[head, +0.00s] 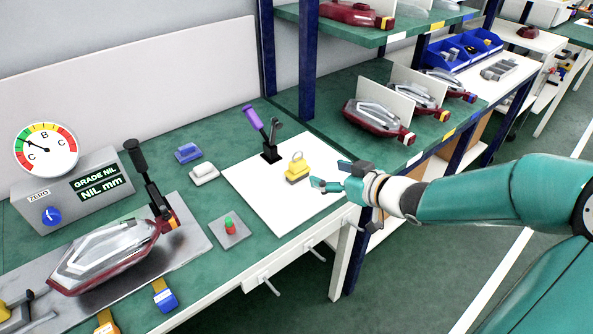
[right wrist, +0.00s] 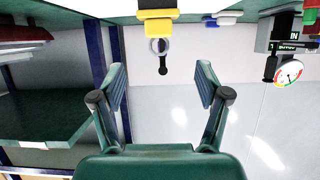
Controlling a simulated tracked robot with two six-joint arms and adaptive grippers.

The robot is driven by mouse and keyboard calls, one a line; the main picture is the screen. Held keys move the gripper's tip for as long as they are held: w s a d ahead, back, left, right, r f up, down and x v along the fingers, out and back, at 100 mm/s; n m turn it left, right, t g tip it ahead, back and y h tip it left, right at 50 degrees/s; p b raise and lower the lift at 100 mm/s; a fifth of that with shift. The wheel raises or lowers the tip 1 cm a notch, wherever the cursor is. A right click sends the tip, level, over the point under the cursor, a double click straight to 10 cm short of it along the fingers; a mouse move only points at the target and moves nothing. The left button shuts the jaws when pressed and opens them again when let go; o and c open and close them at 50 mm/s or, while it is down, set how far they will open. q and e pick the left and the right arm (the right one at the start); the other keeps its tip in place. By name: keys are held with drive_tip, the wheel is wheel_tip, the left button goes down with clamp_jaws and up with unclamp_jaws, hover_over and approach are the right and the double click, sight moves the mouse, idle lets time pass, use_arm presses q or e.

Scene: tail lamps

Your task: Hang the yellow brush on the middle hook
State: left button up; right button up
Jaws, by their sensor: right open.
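The yellow brush (head: 298,171) stands on the white sheet on the bench, with a ring on its top. It also shows in the right wrist view (right wrist: 157,28), upside down, ahead of the fingers and between their lines. My right gripper (head: 329,176) is open and empty, just right of the brush and apart from it. Its two fingers stand wide in the right wrist view (right wrist: 162,82). The middle hook (head: 314,248) is on the bench's front edge, bare, between a left hook (head: 264,284) and a right one (head: 354,227). My left gripper is not in view.
A purple-handled clamp (head: 256,120) stands behind the brush. Blue (head: 187,153) and white (head: 204,174) brushes lie to its left. A red-green button (head: 230,226) sits near the front edge. A shelf (head: 385,125) with lamps rises at the right.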

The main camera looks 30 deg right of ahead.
drive_tip(key=b, duration=0.1)
approach(297, 160)
drive_tip(key=w+f, duration=0.2)
drive_tip(key=w, duration=0.1)
drive_tip(key=shift+w+a+f, duration=0.15)
drive_tip(key=shift+w+f, duration=0.1)
drive_tip(key=shift+b+x, duration=0.5)
drive_tip(key=shift+x, duration=2.55)
drive_tip(key=shift+r, duration=0.15)
drive_tip(key=c, duration=1.4)
drive_tip(key=shift+o, duration=0.2)
drive_tip(key=shift+r, duration=0.1)
drive_tip(key=shift+r, duration=0.5)
wheel_tip(297, 160, up, 19)
drive_tip(key=p, duration=1.1)
drive_tip(key=shift+p, duration=0.35)
drive_tip(key=shift+f, duration=0.15)
